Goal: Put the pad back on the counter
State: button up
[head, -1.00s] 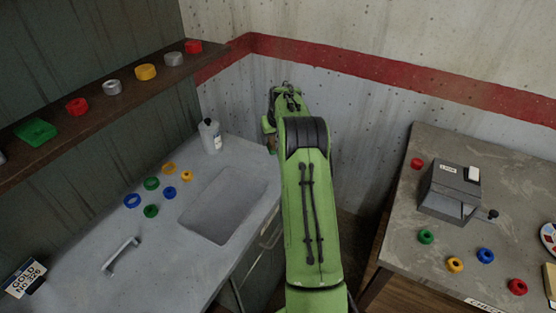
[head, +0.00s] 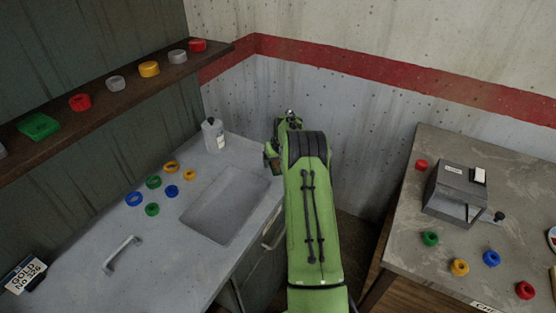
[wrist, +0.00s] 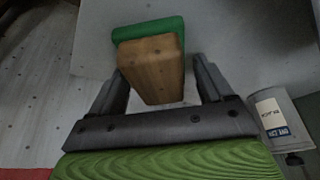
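The pad, a wooden block (wrist: 152,70) with a green layer (wrist: 147,28) along its far edge, sits between the two dark fingers of my gripper (wrist: 160,80) in the wrist view. In the head view a bit of brown wood (head: 276,165) shows at the left of my green arm's end, by the counter's right back edge. The rest of the pad and the fingers are hidden there. The grey counter (head: 105,232) holds a sink basin (head: 225,205).
A labelled bottle (head: 213,135) stands at the counter's back. A shelf (head: 128,88) with coloured pieces runs above. Another table (head: 410,215) with a grey machine (head: 457,193) stands at right.

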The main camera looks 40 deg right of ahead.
jog(key=shift+o, duration=0.4)
jog(key=shift+d, duration=0.1)
jog(key=shift+s+r, duration=0.1)
jog(key=shift+r, duration=0.35)
jog(key=p+v, duration=0.1)
jog(key=v, duration=1.1)
jog(key=s+a+r+n, duration=0.1)
jog(key=s+a+r, duration=0.3)
jog(key=a+r, duration=0.5)
jog(key=s+a+r+n, duration=0.2)
jog(key=s+a+r, duration=0.3)
jog(key=a, duration=0.7)
jog(key=s+a+n+y, duration=0.1)
jog(key=s+a, duration=0.5)
jog(key=s, duration=0.4)
jog(key=s+a+n+t+y, duration=0.1)
jog(key=s+a, duration=0.5)
jog(key=s, duration=0.4)
jog(key=shift+a+f, duration=0.2)
jog(key=shift+f, duration=0.2)
